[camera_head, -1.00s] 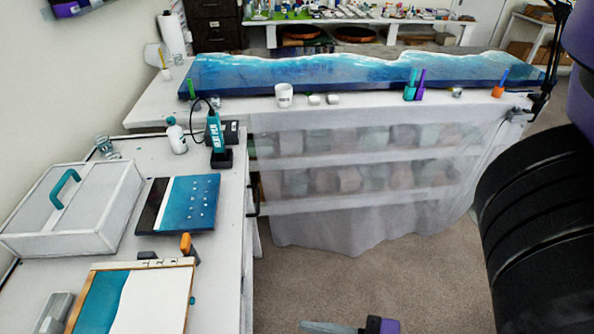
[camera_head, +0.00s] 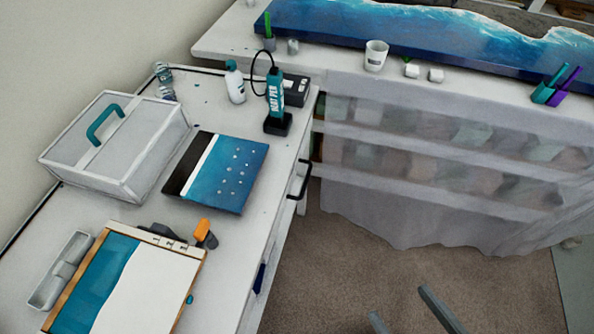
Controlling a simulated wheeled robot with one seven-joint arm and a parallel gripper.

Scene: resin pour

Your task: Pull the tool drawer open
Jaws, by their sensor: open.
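The white workbench (camera_head: 222,285) runs along the left, and its drawer side faces right. A dark bar handle (camera_head: 300,180) sticks out from that side near the far end. A dark blue handle (camera_head: 259,278) sits nearer, lower in the picture. The drawer fronts are seen steeply from above and look flush; I cannot tell which is the tool drawer. My gripper (camera_head: 402,304) shows at the bottom edge as two grey fingers, apart and empty. It is over the carpet, right of both handles and touching neither. The rest of it is out of frame.
On the bench are a grey-white caddy (camera_head: 120,150), a blue panel (camera_head: 222,172), a heat pen (camera_head: 275,100) and a framed board (camera_head: 135,285). A cloth-draped table (camera_head: 420,200) stands behind. Carpet (camera_head: 340,260) beside the bench is clear.

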